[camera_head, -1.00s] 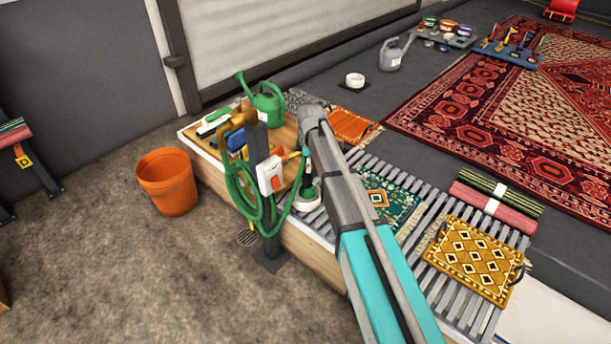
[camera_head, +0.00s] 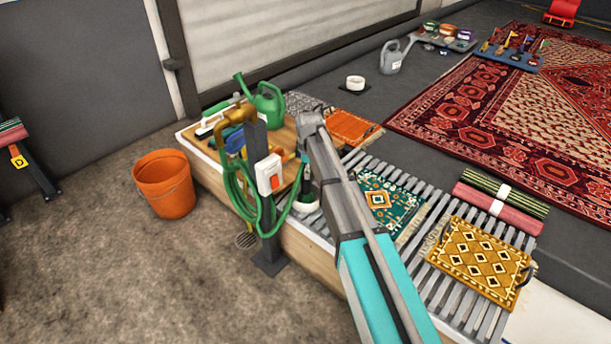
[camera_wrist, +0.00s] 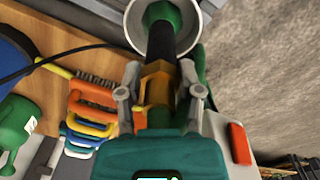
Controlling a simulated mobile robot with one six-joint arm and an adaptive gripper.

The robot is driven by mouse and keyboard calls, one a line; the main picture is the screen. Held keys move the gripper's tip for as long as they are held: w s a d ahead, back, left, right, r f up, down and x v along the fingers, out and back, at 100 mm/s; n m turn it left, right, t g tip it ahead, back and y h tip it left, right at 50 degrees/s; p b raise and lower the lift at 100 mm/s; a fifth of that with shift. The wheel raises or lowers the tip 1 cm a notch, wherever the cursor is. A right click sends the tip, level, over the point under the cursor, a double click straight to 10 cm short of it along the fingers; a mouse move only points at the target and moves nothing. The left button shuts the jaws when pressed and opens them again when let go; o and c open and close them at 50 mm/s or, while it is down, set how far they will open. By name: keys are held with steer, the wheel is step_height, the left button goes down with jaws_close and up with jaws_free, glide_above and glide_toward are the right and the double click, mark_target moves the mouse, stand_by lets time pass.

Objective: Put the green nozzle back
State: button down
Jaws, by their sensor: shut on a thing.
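The green nozzle (camera_wrist: 158,118), with a yellow-orange collar and a black barrel, sits between the two fingers of my gripper (camera_wrist: 160,94), which is shut on it. Its far end overlaps a white round cup (camera_wrist: 135,22) with green inside in the wrist view. I cannot tell how far the nozzle is inside the cup. In the head view the white cup (camera_head: 306,205) stands at the near edge of the wooden bench, below the end of my arm. My arm hides most of the gripper and nozzle there. A green hose (camera_head: 232,185) hangs looped on the post.
A dark post (camera_head: 257,150) with a white-and-red box (camera_head: 269,174) stands close left of my arm. An orange bucket (camera_head: 165,185) stands on the floor. Small rugs lie on slats to the right.

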steer(key=shift+f, duration=0.25)
steer(key=shift+c, duration=1.3)
jaws_free()
steer(key=shift+r, duration=0.2)
step_height(320, 180, up, 12)
steer(key=p, duration=1.2)
steer(key=shift+s, duration=0.15)
steer(key=shift+f, duration=0.1)
steer(key=s+d+m, duration=1.7)
steer(key=s+d, duration=0.4)
steer(key=s, duration=0.4)
steer(key=shift+s+d, duration=0.25)
steer(key=shift+s, duration=0.05)
